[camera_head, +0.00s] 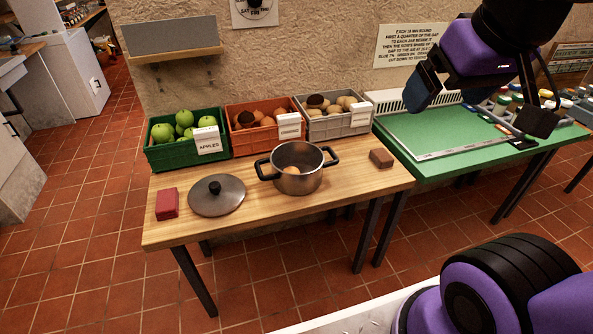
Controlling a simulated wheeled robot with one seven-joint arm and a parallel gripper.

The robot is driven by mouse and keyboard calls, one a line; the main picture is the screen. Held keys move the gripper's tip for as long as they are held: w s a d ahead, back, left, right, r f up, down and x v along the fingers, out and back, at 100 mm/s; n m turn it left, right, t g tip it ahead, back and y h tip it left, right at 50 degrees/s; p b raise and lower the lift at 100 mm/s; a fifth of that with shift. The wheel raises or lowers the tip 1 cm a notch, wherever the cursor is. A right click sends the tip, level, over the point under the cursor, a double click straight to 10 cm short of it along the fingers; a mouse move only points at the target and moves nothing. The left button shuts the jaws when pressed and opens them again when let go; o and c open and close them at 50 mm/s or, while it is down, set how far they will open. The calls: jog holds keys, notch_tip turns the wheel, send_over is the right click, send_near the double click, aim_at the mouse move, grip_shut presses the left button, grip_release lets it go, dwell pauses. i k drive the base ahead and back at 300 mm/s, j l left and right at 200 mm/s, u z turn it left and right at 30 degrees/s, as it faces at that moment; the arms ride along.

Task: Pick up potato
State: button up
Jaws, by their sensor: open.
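Several pale brown, potato-like items (345,101) lie in the grey crate (335,126) at the back right of the wooden table, with a darker brown one among them. The crate's label is too small to read. A steel pot (298,181) stands open in front, with a small round tan item (292,170) inside; I cannot tell whether it is a potato. My gripper (481,107) is open and empty at the upper right, raised above the green table and right of the crates.
A green apple crate (185,151) and an orange crate (254,146) of brownish round items stand left of the grey one. A pot lid (217,195), red block (167,204) and brown block (381,158) lie on the wooden table (240,223). Jars crowd the green table's right side.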

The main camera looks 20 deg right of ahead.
aim_at(350, 100)
jog(key=i+l, duration=0.35)
jog(key=l, duration=0.15)
jog(key=i+l, duration=0.35)
jog(key=l, duration=0.15)
jog(key=i+l, duration=0.4)
jog(key=l, duration=0.15)
